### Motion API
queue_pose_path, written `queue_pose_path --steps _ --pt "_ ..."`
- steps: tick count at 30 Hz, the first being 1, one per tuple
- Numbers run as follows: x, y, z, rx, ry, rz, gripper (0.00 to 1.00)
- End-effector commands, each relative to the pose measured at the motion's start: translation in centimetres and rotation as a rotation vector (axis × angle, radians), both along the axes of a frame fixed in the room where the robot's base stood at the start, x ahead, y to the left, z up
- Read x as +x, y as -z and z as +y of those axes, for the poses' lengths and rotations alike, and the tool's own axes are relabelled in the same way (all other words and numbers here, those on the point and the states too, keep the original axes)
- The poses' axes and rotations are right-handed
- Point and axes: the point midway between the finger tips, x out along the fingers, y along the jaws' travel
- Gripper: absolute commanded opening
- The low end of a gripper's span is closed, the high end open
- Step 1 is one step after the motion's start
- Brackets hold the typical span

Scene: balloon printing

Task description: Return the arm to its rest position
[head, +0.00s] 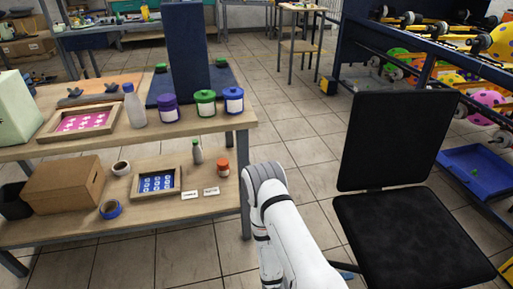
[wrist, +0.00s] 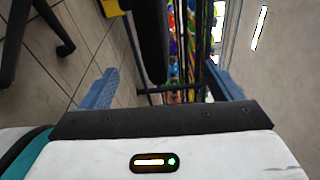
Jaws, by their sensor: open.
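My gripper (wrist: 163,84) shows in the wrist view with its two blue fingers wide apart. It is open and nothing is between the fingers. In the head view my white arm rises from the bottom edge, between the workbench and the black chair. The gripper itself cannot be made out there.
A two-level wooden workbench (head: 222,123) stands at left, with jars, bottles, a pink screen frame (head: 105,121) and a cardboard box (head: 58,188). A black chair (head: 405,235) stands close at right. A balloon rack (head: 430,65) is behind it. Tiled floor is free beyond the arm.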

Motion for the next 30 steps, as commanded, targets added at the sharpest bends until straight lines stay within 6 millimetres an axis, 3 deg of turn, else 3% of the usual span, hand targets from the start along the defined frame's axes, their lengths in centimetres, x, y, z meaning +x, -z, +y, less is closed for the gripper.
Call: queue_pose_path --steps 8,14,30 --pt "0.6 -4.9 0.2 0.040 0.113 -0.171 0.85" --pt "0.9 -9.7 0.5 0.080 0.237 -0.355 0.85" --pt "-0.9 -29.6 3.0 0.242 0.880 -1.224 0.85"
